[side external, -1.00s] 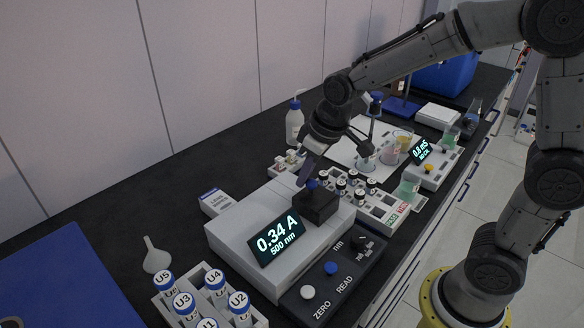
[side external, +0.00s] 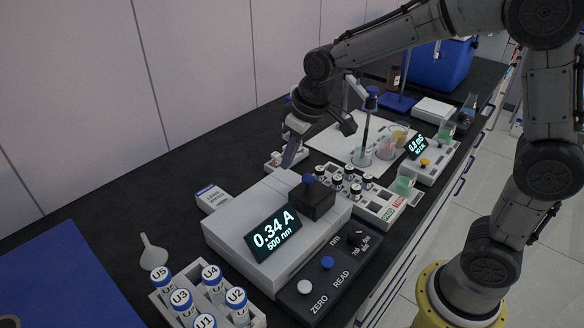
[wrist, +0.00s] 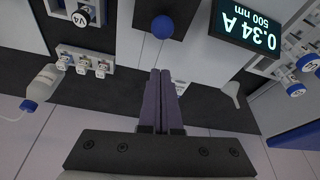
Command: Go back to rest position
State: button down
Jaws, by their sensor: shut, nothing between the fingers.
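My gripper (side external: 291,152) is shut and empty. It hangs over the bench behind the spectrophotometer (side external: 228,236), apart from it, near a small white rack. In the wrist view the shut purple fingers (wrist: 160,92) lie side by side with nothing in them. The spectrophotometer display (side external: 272,231) reads 0.34 A, 500 nm. A black block (side external: 316,203) with a blue knob (side external: 308,179) sits on top of the spectrophotometer. The blue knob also shows in the wrist view (wrist: 162,27), just beyond the fingertips.
A rack of labelled U vials (side external: 209,283) stands at the front. A second vial rack (side external: 375,203), beakers (side external: 387,149) and a meter (side external: 424,177) stand to the right. A wash bottle (wrist: 42,84) is near the wall. Black bench (side external: 110,200) is clear at left.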

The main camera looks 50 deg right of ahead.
jog(key=s+d+r+t, duration=0.2)
jog(key=s+d+r, duration=0.1)
jog(key=s+r, duration=0.85)
jog(key=s+d+f+m, duration=0.1)
jog(key=s+f, duration=0.5)
jog(key=s, duration=0.6)
jog(key=shift+s+d+f+m+h, duration=0.3)
jog(key=shift+f+m, duration=0.1)
jog(key=shift+m, duration=0.1)
